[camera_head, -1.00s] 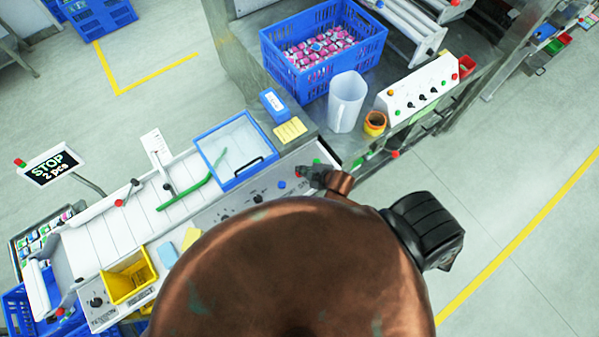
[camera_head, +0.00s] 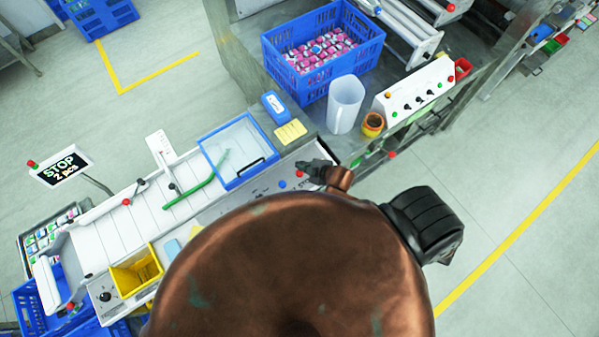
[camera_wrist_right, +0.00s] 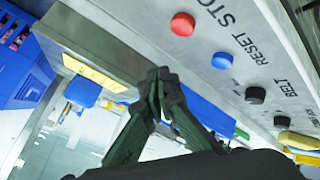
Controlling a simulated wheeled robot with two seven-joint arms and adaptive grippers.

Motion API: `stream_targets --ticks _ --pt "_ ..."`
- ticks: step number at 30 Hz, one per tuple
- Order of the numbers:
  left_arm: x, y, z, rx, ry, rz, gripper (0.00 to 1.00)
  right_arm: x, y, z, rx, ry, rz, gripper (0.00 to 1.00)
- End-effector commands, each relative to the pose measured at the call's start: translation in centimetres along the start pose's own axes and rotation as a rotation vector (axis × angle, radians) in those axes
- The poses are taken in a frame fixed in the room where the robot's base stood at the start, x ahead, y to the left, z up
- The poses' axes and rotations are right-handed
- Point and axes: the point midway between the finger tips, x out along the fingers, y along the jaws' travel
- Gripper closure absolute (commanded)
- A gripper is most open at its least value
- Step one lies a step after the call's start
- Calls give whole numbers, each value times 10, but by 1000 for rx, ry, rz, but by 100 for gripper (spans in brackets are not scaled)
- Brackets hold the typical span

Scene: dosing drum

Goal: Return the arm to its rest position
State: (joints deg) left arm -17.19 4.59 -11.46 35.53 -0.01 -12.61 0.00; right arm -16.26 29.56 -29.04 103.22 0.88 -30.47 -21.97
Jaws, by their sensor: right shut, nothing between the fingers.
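My right gripper (camera_head: 308,170) shows in the head view as a small dark claw beyond my large copper-coloured arm link, beside the conveyor's control panel. It is shut and empty. In the right wrist view its dark fingers (camera_wrist_right: 158,82) meet at the tips. The panel (camera_wrist_right: 268,40) there carries a red button (camera_wrist_right: 182,24), a blue button (camera_wrist_right: 222,60) and black knobs, with printed RESET and BELT labels. The gripper appears apart from the buttons. My arm hides much of the panel in the head view. My left gripper is not in view.
A blue crate (camera_head: 285,75) of small packs, a white jug (camera_head: 345,103) and an orange-brown cup (camera_head: 372,124) stand on the machine. A blue-rimmed tray (camera_head: 209,158) sits over the conveyor (camera_head: 120,227). A yellow bin (camera_head: 152,268) is at lower left.

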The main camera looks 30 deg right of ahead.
Motion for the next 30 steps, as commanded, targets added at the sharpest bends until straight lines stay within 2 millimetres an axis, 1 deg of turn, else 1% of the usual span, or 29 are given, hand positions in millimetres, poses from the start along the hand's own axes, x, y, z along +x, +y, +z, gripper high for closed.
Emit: stream_targets --ticks 14,17,20,23,24,27,30 --pt "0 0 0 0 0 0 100 -1 0 0 3 -1 0 100" --pt "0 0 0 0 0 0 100 -7 0 -3 45 -18 0 100" --pt "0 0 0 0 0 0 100 -26 2 -6 160 -71 1 100" --pt "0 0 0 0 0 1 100 -59 5 -2 331 -159 3 100" --pt "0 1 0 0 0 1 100 -74 6 1 398 -195 5 100" --pt "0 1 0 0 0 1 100 -106 5 11 530 -272 7 100" --pt "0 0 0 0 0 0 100 -134 3 20 634 -336 9 100"
